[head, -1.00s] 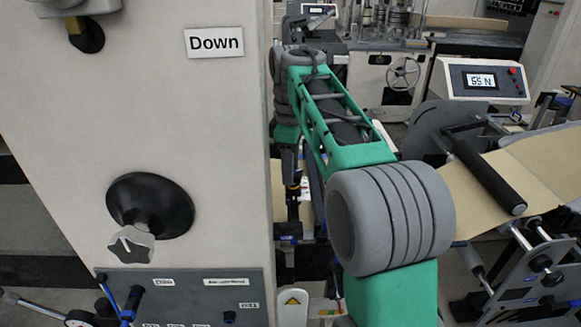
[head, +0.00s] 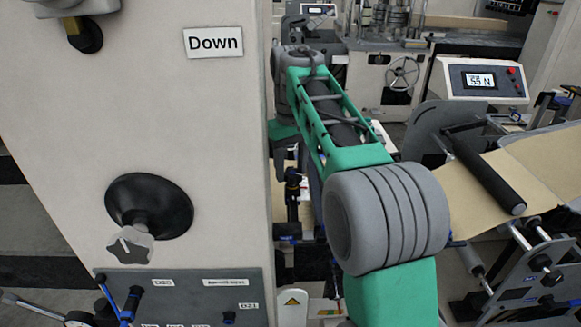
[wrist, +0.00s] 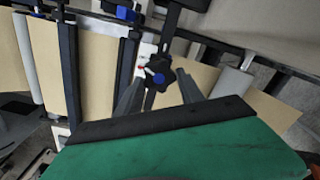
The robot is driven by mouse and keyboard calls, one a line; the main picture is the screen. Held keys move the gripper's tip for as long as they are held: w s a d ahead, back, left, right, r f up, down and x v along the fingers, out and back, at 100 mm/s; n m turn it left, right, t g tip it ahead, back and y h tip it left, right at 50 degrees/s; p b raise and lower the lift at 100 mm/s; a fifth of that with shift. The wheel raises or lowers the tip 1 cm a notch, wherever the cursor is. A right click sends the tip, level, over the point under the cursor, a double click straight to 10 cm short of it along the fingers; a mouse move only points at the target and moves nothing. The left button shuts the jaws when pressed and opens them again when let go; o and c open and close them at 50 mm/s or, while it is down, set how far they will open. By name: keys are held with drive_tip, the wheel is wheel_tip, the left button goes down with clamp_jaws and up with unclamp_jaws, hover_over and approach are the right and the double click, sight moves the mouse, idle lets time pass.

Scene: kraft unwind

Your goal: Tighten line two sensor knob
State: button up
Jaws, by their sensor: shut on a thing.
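A dark blue, star-shaped knob (wrist: 157,72) shows in the middle of the wrist view, in front of a white bracket with a small red mark. My gripper (wrist: 160,82) has its two grey fingers on either side of the knob and is shut on it. The fingertips partly cover the knob's sides. In the head view my green and grey arm reaches away beside the cream cabinet. The gripper and the knob cannot be made out clearly there.
Brown kraft web (wrist: 210,85) and dark rollers lie around the knob. The cream cabinet (head: 225,120) with a "Down" label stands close to the left of my arm. A tension display (head: 480,80) and a black roller (head: 485,175) stand at the right.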

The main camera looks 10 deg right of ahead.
sight(294, 171)
drive_tip(key=m, duration=0.6)
drive_tip(key=shift+w+d+r, duration=0.1)
drive_tip(key=shift+d+r, duration=0.1)
drive_tip(key=shift+r, duration=0.2)
drive_tip(key=m, duration=0.7)
drive_tip(key=shift+d, duration=0.15)
drive_tip(key=o, duration=1)
drive_tip(key=shift+o, duration=1.3)
drive_tip(key=shift+s, duration=0.2)
drive_tip(key=shift+o, duration=0.7)
drive_tip(key=shift+f, duration=0.25)
drive_tip(key=shift+r, duration=0.1)
wheel_tip(294, 171, up, 8)
drive_tip(key=shift+f, duration=0.15)
